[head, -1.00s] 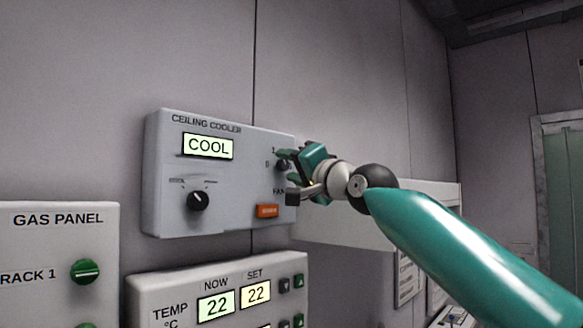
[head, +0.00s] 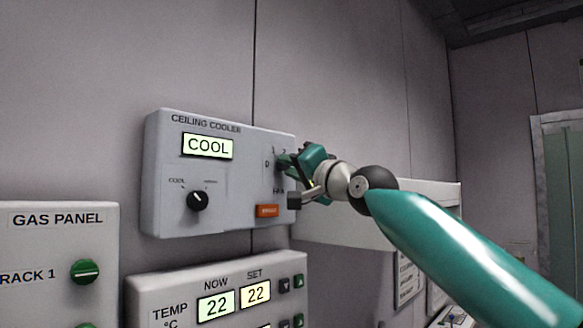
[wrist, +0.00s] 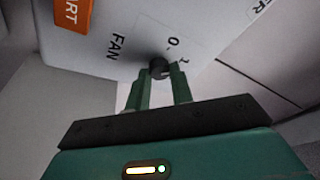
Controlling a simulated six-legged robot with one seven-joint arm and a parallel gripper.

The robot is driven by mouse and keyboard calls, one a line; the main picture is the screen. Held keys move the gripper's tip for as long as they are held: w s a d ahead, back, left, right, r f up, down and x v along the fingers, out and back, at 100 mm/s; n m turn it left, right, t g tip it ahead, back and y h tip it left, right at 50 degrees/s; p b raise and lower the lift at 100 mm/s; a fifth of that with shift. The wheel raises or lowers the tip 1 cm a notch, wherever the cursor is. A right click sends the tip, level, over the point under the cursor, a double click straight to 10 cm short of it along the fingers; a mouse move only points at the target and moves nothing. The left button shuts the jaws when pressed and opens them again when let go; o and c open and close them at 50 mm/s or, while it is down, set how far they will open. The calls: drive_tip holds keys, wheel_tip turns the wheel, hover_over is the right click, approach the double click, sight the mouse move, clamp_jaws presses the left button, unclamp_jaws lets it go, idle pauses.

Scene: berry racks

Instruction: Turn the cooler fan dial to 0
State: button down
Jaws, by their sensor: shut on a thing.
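The ceiling cooler panel (head: 240,185) is a grey box on the wall, and its display reads COOL. The fan dial (wrist: 159,67) is a small dark knob between the word FAN and the marks 0 and 1 in the wrist view. My gripper (wrist: 160,85) is shut on the fan dial, with one green finger on each side of it. In the head view my gripper (head: 284,172) is at the panel's right edge and hides the dial. The dial's pointer is too small to read for certain.
A black mode knob (head: 197,200) and an orange button (head: 267,211) are on the same panel. A temperature panel (head: 160,290) is below, and a gas panel (head: 60,245) is at the lower left. A pale box (head: 345,235) is behind my arm.

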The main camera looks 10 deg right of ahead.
drive_tip(key=n+g+y, duration=0.1)
drive_tip(key=n, duration=0.4)
drive_tip(key=n+g+y, duration=0.1)
drive_tip(key=n+y, duration=0.1)
drive_tip(key=n, duration=0.3)
drive_tip(key=n+g+y, duration=0.1)
drive_tip(key=n+y, duration=0.1)
drive_tip(key=n, duration=0.2)
drive_tip(key=shift+w+d+n, duration=0.15)
drive_tip(key=shift+d+n, duration=0.05)
drive_tip(key=shift+n, duration=0.2)
drive_tip(key=c, duration=1.2)
unclamp_jaws()
drive_tip(key=shift+c, duration=0.2)
drive_tip(key=shift+d, duration=0.15)
